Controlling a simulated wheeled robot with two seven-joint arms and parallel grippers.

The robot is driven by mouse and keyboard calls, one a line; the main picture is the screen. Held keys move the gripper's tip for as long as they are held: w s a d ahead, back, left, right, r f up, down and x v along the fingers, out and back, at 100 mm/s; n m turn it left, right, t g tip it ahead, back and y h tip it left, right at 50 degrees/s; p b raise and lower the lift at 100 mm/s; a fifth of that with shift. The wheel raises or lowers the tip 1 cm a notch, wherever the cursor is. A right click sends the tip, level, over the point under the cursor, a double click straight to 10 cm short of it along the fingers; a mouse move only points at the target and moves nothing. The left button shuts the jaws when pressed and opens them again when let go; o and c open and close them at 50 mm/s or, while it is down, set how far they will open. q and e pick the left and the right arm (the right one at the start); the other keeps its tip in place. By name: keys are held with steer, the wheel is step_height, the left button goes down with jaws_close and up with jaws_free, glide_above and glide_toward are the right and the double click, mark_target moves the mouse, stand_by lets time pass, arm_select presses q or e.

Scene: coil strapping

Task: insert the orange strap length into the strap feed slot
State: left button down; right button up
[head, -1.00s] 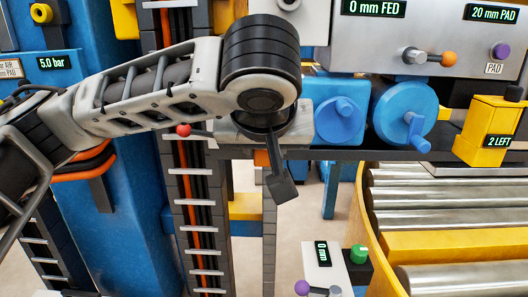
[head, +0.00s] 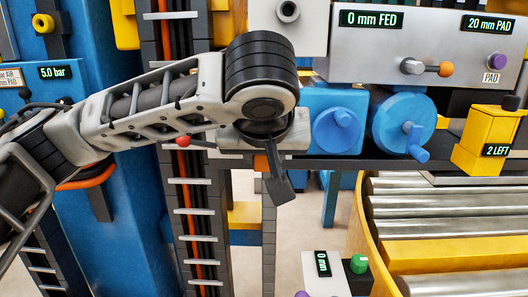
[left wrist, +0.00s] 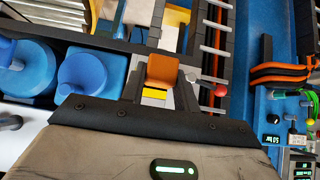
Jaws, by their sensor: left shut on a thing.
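My left gripper (head: 272,172) is in front of the machine, below the grey head block and left of the blue cranks, pointing away from me. It is shut on the orange strap length (head: 261,162), of which only a small orange patch shows beside the dark finger. In the left wrist view the orange strap length (left wrist: 162,69) stands up between the dark fingers of the left gripper (left wrist: 162,88). A yellow and black patch (left wrist: 154,97) lies just below it. I cannot pick out the strap feed slot; the wrist and arm cover part of the machine there. My right gripper is not in view.
A grey panel (head: 425,50) reads 0 mm FED and 20 mm PAD. Blue cranks (head: 402,122) and a yellow box (head: 488,140) marked 2 LEFT stand to the right. A roller conveyor (head: 440,225) fills the lower right. A red knob (head: 183,141) sits close to the arm.

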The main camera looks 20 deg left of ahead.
arm_select(q)
steer(key=shift+w+a, duration=0.1)
steer(key=shift+w, duration=0.1)
stand_by(0.5)
steer(key=shift+w+a, duration=0.55)
steer(key=shift+w, duration=1.45)
steer(key=shift+w+a, duration=0.6)
steer(key=shift+w, duration=1.4)
steer(key=shift+w+a, duration=0.55)
steer(key=shift+w, duration=1.45)
steer(key=c, duration=1)
jaws_free()
steer(key=shift+o, duration=0.2)
